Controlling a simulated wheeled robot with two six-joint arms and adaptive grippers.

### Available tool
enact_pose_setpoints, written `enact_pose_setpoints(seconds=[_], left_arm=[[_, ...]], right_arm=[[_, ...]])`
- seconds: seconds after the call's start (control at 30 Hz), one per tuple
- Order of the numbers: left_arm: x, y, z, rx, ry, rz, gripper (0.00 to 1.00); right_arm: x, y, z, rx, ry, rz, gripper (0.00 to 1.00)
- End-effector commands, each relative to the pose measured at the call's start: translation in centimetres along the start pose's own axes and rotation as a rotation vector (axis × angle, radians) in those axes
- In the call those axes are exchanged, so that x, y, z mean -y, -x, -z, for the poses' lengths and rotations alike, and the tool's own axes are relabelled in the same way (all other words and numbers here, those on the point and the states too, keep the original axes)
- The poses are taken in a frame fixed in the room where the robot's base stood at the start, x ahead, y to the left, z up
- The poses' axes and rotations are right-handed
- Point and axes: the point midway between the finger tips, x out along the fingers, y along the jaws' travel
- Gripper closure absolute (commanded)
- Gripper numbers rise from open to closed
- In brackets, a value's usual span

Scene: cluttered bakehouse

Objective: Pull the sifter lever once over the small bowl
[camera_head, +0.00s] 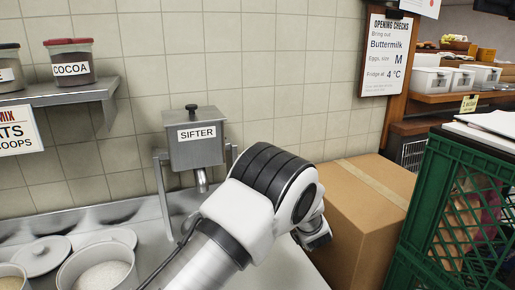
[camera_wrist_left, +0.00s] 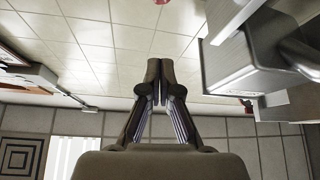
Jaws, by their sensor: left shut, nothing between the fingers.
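The sifter (camera_head: 195,145) is a grey metal box with a dark knob, a label and a short spout (camera_head: 201,181), standing on a frame against the tiled wall. My arm covers the area to its lower right. I cannot make out the lever or the small bowl. In the left wrist view my left gripper (camera_wrist_left: 160,82) is shut and empty, fingers together, with pale ceiling tiles behind. A grey metal box shape (camera_wrist_left: 228,62) stands to its right there, apart from the fingers; I cannot tell for certain that it is the sifter. My right gripper is not in view.
A white tub of pale powder (camera_head: 98,275) and a round lid (camera_head: 42,256) lie at lower left. A cardboard box (camera_head: 355,220) stands right of my arm, beside a green crate (camera_head: 455,215). A shelf (camera_head: 70,93) holds a cocoa jar (camera_head: 71,62).

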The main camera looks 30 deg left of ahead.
Motion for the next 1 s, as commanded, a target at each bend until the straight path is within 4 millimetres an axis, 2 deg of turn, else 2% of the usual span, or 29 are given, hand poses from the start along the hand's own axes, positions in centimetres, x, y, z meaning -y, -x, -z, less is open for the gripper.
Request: enact_pose_setpoints(seconds=[0.17,0.27,0.37,0.73,0.8,1.0], left_arm=[[0.0,-0.2,0.1,0.000,0.000,0.000,1.00],[0.0,-1.0,0.2,0.000,0.001,0.002,1.00],[0.1,-2.6,0.2,0.000,0.000,0.004,1.00],[0.0,-10.7,0.3,-0.001,0.001,0.003,1.00],[-0.1,-9.6,-1.5,0.003,-0.003,-0.002,1.00],[0.0,-8.8,-3.5,0.001,-0.001,-0.001,1.00]], right_arm=[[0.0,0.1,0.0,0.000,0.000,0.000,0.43],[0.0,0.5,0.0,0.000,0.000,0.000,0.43],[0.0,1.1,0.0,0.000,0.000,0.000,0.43],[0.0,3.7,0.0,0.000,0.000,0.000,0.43],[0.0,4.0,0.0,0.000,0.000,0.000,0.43],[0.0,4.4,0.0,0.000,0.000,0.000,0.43]])
